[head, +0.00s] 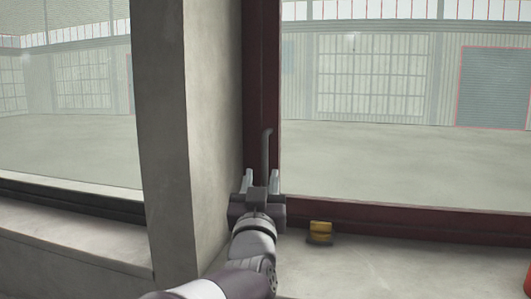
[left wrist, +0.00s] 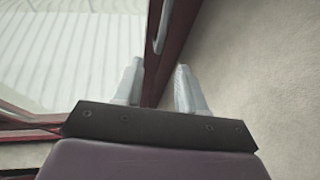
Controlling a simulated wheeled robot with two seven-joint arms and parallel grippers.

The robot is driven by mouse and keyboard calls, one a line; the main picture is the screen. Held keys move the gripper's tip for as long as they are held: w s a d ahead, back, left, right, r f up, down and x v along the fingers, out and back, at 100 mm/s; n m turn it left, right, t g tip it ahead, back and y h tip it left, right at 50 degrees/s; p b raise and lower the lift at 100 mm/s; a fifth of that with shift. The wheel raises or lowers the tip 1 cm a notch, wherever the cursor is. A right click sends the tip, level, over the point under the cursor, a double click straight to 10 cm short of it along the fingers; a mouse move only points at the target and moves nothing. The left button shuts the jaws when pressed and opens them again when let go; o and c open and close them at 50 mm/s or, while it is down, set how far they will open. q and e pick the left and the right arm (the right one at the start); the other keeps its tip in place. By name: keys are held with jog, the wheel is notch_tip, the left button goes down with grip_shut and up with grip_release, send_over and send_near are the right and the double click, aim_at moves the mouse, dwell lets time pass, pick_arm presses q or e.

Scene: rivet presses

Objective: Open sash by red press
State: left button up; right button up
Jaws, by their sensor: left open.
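The sash (head: 400,213) is a large window with a dark red frame, right of a concrete pillar. It looks closed. Its grey bent handle (head: 266,150) stands upright on the left stile and also shows at the top of the left wrist view (left wrist: 163,28). My left gripper (head: 262,173) is open and empty, just below the handle. In the left wrist view its fingers (left wrist: 160,66) point toward the frame, with the handle beyond the tips; I see no contact. At the right edge a sliver of something red (head: 528,280) shows, cut off. My right gripper is not in view.
A small yellow and dark block (head: 320,230) sits on the sill (head: 400,265), right of my left wrist. The concrete pillar (head: 165,140) stands close on the left of my gripper. Another dark-framed window (head: 70,200) is beyond it. The sill's middle looks clear.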

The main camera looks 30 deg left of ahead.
aim_at(265, 150)
pick_arm(q)
jog(key=p+x, duration=0.4)
jog(key=x, duration=0.4)
jog(key=shift+a+f, duration=0.1)
jog(key=shift+f, duration=0.05)
jog(key=p+x, duration=0.2)
jog(key=p, duration=0.1)
jog(key=shift+w+r, duration=0.25)
jog(key=shift+r, duration=0.15)
jog(key=shift+w+a, duration=0.15)
jog(key=shift+w, duration=0.15)
jog(key=shift+w+a+f, duration=0.25)
jog(key=shift+w, duration=0.2)
jog(key=shift+s+d+r, duration=0.1)
jog(key=shift+s, duration=0.1)
grip_shut()
